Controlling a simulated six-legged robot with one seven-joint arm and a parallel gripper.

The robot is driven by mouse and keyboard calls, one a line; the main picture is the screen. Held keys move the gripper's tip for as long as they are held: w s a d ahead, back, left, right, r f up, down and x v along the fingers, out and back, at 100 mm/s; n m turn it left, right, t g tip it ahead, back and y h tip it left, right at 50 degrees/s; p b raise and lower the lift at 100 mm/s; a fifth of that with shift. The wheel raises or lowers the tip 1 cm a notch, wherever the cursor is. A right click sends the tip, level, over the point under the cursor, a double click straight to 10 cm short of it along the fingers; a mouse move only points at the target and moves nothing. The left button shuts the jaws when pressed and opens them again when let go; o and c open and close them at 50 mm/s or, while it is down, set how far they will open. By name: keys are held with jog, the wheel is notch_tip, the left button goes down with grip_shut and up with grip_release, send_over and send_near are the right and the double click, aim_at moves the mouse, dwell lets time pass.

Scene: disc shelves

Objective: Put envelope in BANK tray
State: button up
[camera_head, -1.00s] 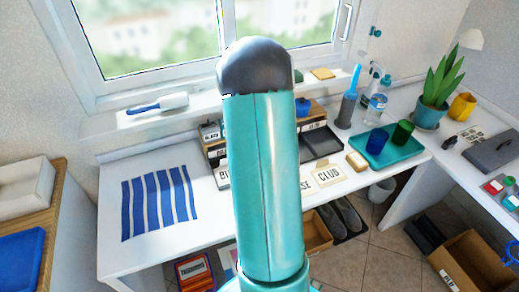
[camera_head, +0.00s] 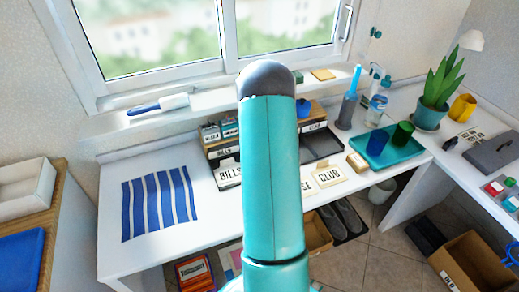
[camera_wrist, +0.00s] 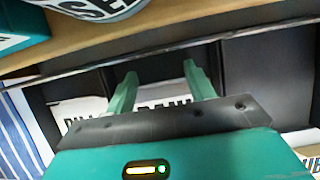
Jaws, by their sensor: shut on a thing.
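In the wrist view, my gripper (camera_wrist: 161,85) has its two green fingers apart with a white, black-lettered piece (camera_wrist: 152,106) between and behind them. I take this piece for the envelope; the gripper body covers its lower part. The lettering is partly hidden, and its end looks like BANK. Dark tray walls (camera_wrist: 246,75) stand just beyond and to the right. In the head view, my arm hides the gripper, the envelope and the middle of the row of dark trays (camera_head: 319,146). I cannot make out a BANK tray label there.
A wooden shelf (camera_wrist: 190,22) runs above the trays in the wrist view. A striped cloth (camera_head: 160,203) lies left; a teal tray (camera_head: 375,158) with cups is right.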

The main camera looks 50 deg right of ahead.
jog(key=shift+f, duration=0.15)
jog(key=o, duration=1)
jog(key=v, duration=1.2)
jog(key=w+a+r+n+y, duration=0.1)
jog(key=w+a+r+n, duration=0.1)
jog(key=a+r+n, duration=0.55)
jog(key=w+a+r+n+t+y, duration=0.1)
jog(key=a+r+n, duration=0.35)
jog(key=a, duration=0.55)
jog(key=w+a+r+n, duration=0.2)
jog(key=a+r+n, duration=0.3)
jog(key=a+n, duration=0.3)
jog(key=s+a+r+n, duration=0.3)
jog(key=s+a+n, duration=0.4)
jog(key=a+n, duration=0.3)
jog(key=s+a+r+n, duration=0.3)
jog(key=s+a+n, duration=0.4)
jog(key=a+n, duration=0.3)
jog(key=shift+s+a+n, duration=0.4)
jog(key=shift+n, duration=0.7)
